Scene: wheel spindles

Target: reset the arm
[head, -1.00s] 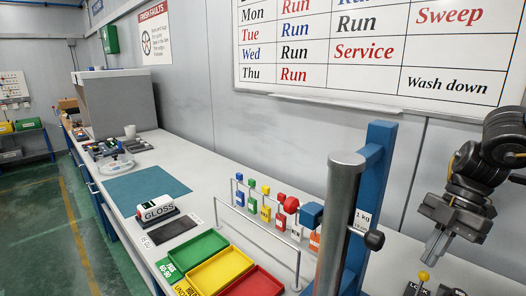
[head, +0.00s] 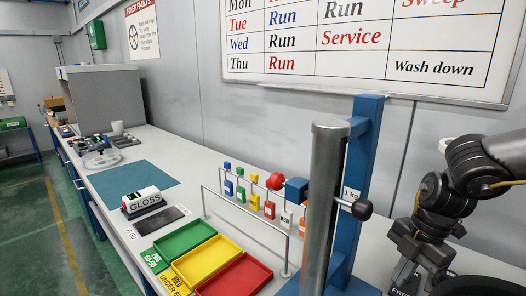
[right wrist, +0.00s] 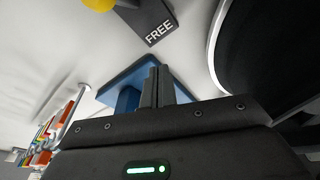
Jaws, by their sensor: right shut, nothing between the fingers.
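My right arm (head: 445,195) comes in from the right side of the head view, bent downward over the right end of the bench. My right gripper (right wrist: 156,86) shows in the right wrist view with its two grey fingers together and nothing between them. In the head view its dark body is low at the right, and its fingertips cannot be made out. In the wrist view the fingers lie in front of the blue stand base (right wrist: 125,85). My left gripper is not in view.
A blue post with a grey cylinder (head: 325,200) stands left of my right arm. A dark FREE label (right wrist: 150,22) lies near a yellow knob (right wrist: 98,4). The GLOSS block (head: 144,201) sits beyond.

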